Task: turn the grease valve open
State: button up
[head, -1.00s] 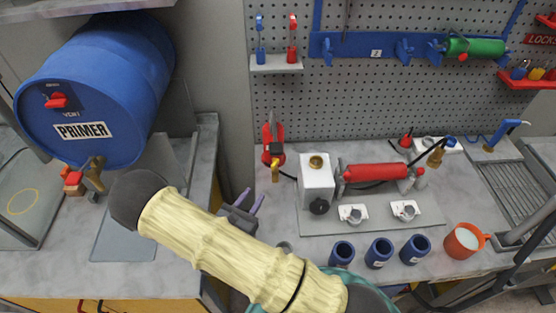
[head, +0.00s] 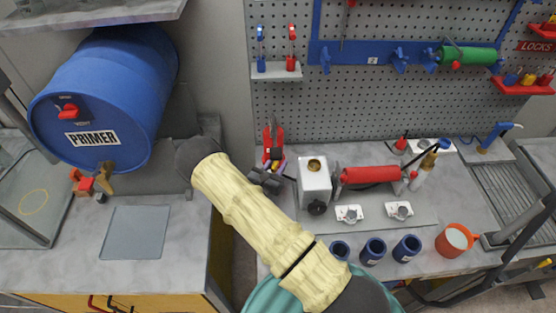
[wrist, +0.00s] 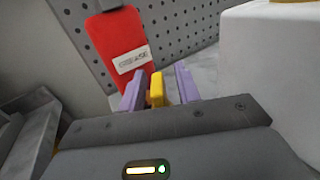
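The grease unit (head: 267,138) is a red body at the back of the bench against the pegboard. In the wrist view the red body (wrist: 118,35) carries a white GREASE label (wrist: 133,60). Its yellow valve handle (wrist: 157,90) stands upright below the label, between the two purple fingers of my gripper (wrist: 159,88). The left finger is close to the handle; a gap shows between the handle and the right finger. In the head view my gripper (head: 270,172) is just in front of the grease unit, and the handle is partly hidden there.
A white box (head: 314,182) stands just right of my gripper, with a red roller (head: 370,174) beyond it. Several blue cups and an orange mug (head: 456,240) are at the front right. A blue primer drum (head: 105,95) lies at left.

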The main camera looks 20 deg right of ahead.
jog(key=shift+w+d, duration=0.3)
jog(key=shift+a, duration=0.1)
grip_shut()
jog(key=shift+d, duration=0.25)
jog(key=shift+a, duration=0.2)
jog(key=shift+a, duration=0.1)
